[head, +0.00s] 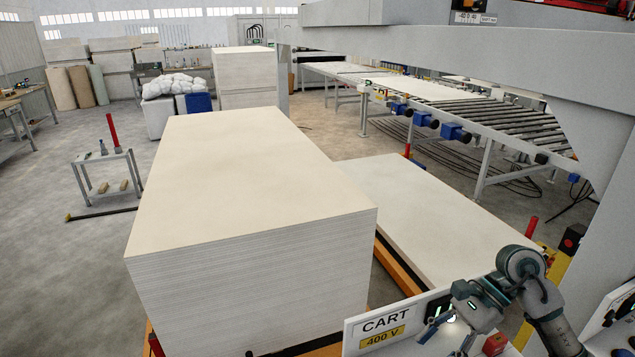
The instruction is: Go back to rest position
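My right gripper (443,341) is at the bottom right of the head view, in front of the white control panel (362,342) marked CART 400 V. Its two fingers appear spread apart with nothing between them. A red button (494,343) is just right of the gripper; I cannot tell whether they touch. My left gripper is not in view.
A tall stack of white boards (250,190) fills the middle, with a lower stack (435,215) to its right. A roller conveyor (490,120) stands behind. A grey gantry beam (480,52) crosses the upper right. Open floor and a small trolley (105,160) are left.

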